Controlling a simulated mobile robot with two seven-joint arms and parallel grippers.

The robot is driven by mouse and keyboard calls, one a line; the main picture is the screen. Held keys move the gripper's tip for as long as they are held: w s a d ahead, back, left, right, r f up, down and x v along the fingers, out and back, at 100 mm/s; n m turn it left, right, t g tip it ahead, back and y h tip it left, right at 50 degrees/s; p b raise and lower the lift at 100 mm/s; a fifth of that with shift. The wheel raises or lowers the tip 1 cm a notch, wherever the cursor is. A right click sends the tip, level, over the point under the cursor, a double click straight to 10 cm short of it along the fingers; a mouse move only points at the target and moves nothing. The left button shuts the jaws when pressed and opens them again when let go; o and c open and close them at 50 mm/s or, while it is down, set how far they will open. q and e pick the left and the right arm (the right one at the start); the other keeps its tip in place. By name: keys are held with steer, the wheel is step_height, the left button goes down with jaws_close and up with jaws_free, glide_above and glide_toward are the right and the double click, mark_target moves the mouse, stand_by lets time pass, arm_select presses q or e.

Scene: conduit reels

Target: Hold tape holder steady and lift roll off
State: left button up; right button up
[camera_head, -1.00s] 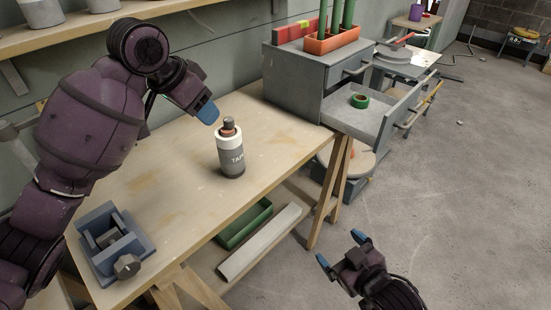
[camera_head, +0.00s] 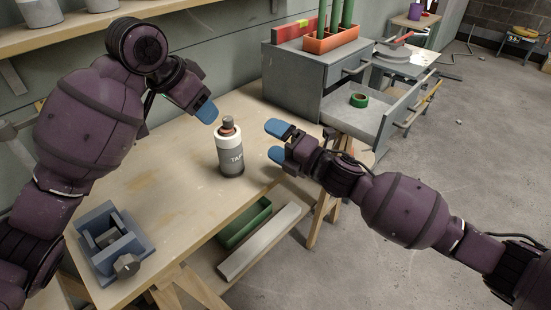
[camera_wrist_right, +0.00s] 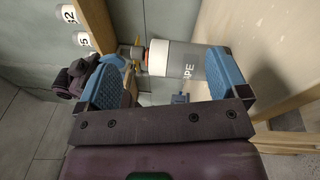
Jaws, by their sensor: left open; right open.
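The tape holder (camera_head: 232,164) stands upright on the workbench, a dark grey cylinder marked TAPE. A white roll (camera_head: 229,142) sits around its upper part, with a reddish ring and dark knob above. In the right wrist view the holder (camera_wrist_right: 217,72) and white roll (camera_wrist_right: 172,57) lie sideways beyond my fingers. My left gripper (camera_head: 207,111) is open, above and left of the knob, apart from it; its second finger is largely hidden. My right gripper (camera_head: 277,142) is open and empty to the right of the holder, its blue fingers pointing toward it without touching.
A blue-grey vise-like block (camera_head: 112,243) sits at the bench's near left. A grey cabinet (camera_head: 295,85) with an open drawer (camera_head: 345,118) holding a green ring (camera_head: 359,100) stands behind right. A green tray (camera_head: 243,224) lies below the bench. The bench around the holder is clear.

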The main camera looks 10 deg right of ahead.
mark_target(242, 154)
steer(key=n+g, duration=0.1)
steer(key=n, duration=0.2)
steer(key=w+n+g+y, duration=0.1)
steer(key=n, duration=0.2)
steer(key=f+n+g, duration=0.1)
steer(key=n, duration=0.1)
steer(key=f+n, duration=0.1)
steer(key=n, duration=0.1)
steer(key=s+f+n+g+y, duration=0.1)
steer(key=n, duration=0.2)
steer(key=shift+d+f+g, duration=0.1)
steer(key=shift+f+g, duration=0.15)
steer(key=shift+g, duration=0.05)
steer(key=n, duration=0.2)
steer(key=n+g, duration=0.1)
steer(key=n, duration=0.1)
steer(key=shift+s+f+y, duration=0.3)
steer(key=shift+s+f, duration=0.05)
steer(key=shift+s, duration=0.05)
steer(key=n, duration=0.2)
steer(key=shift+s+a+r+n+g, duration=0.1)
steer(key=shift+s+a+n+g, duration=0.2)
steer(key=shift+a+n+g, duration=0.1)
steer(key=x, duration=1)
steer(key=shift+w+a+r, duration=0.1)
steer(key=shift+a+r, duration=0.05)
steer(key=shift+a, duration=0.15)
